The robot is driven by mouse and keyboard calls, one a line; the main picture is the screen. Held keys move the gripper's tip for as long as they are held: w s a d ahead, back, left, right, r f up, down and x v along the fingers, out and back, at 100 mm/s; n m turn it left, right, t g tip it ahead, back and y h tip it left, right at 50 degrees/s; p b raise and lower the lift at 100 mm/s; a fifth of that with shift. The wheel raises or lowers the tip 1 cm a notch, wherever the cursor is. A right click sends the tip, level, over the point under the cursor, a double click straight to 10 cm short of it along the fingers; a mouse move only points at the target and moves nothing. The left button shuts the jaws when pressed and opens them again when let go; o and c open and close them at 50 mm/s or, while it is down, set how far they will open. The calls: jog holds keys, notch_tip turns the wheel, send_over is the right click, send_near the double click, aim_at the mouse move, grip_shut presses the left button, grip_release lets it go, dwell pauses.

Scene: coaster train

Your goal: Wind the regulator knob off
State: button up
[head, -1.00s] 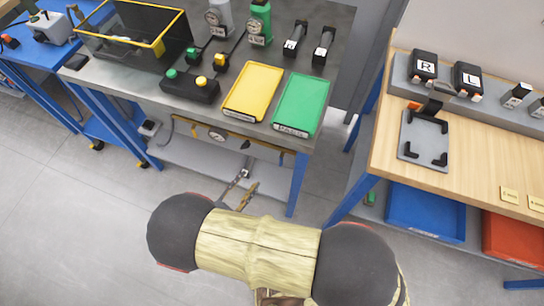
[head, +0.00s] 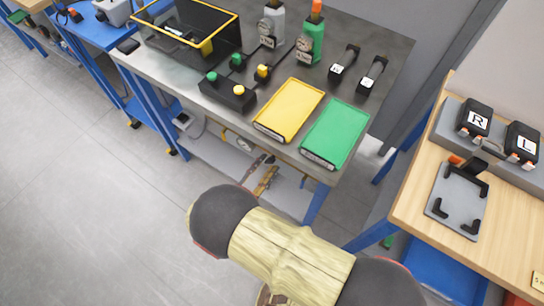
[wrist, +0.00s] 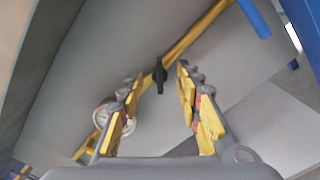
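The regulator knob appears to be the small black handle (wrist: 160,76) on a yellow pipe (wrist: 195,37) in the wrist view. A round pale gauge (wrist: 102,117) sits lower on that pipe, partly hidden by my left finger. My gripper (wrist: 159,82) is open; the knob shows between its yellow fingertips, with a gap on each side. I cannot tell how far beyond the tips it is. In the head view my gripper (head: 266,174) is low at the front of the grey bench, by its lower shelf. The gauge (head: 243,145) shows under the benchtop; the knob cannot be made out there.
The grey bench (head: 375,35) overhangs the pipe; its blue front leg (head: 317,203) stands right of my gripper. A yellow tray (head: 290,110) and a green tray (head: 335,134) lie on top. A wooden bench (head: 480,255) is at right. The floor at left is clear.

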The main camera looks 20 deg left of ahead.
jog(key=shift+w+d, duration=0.1)
jog(key=shift+w, duration=0.25)
jog(key=shift+c, duration=0.8)
jog(key=c, duration=0.7)
grip_shut()
